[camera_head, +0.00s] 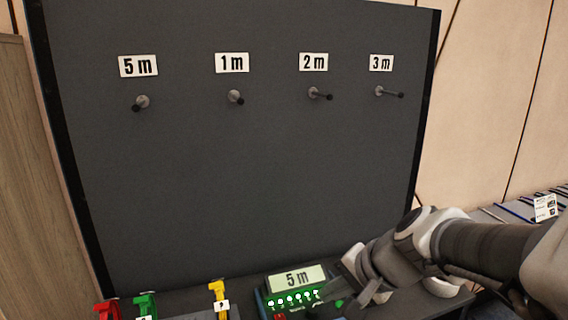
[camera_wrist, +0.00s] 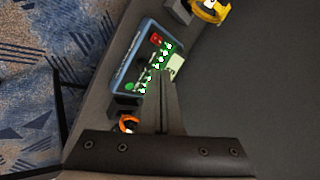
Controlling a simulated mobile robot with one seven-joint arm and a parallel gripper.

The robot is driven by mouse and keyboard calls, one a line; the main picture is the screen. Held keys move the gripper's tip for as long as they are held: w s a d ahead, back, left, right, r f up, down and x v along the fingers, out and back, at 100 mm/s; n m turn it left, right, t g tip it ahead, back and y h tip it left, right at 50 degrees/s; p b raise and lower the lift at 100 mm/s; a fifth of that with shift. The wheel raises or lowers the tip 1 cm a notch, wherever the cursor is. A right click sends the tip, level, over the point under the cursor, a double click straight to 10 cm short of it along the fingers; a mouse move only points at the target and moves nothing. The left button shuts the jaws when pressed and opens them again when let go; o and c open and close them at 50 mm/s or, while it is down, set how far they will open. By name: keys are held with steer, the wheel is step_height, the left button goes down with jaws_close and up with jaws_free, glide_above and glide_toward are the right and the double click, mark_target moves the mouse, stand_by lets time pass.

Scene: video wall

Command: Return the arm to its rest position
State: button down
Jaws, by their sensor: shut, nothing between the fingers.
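The fingers overlap the view of the device (camera_wrist: 140,70), which shows a row of lit green indicators, a red button and a green button. I cannot tell whether the fingers touch it.
The dark board (camera_head: 250,180) carries several empty pegs labelled 5 m, 1 m, 2 m and 3 m. Red (camera_head: 107,309), green (camera_head: 146,305) and yellow (camera_head: 219,295) items stand at the lower left. An orange ring-like item (camera_wrist: 128,123) lies beside the device. A side table (camera_head: 500,212) is at right.

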steer(key=s+d+r+n+h, duration=0.2)
steer(key=s+d+n, duration=0.15)
steer(key=s, duration=0.25)
steer(key=s+d+r+n+h, duration=0.1)
steer(key=s+d+n+h, duration=0.15)
steer(key=s+n, duration=0.3)
step_height(320, 180, up, 16)
steer(key=s+p, duration=0.1)
steer(key=p, duration=1.4)
steer(key=shift+f+m, duration=0.25)
steer(key=shift+m, duration=0.15)
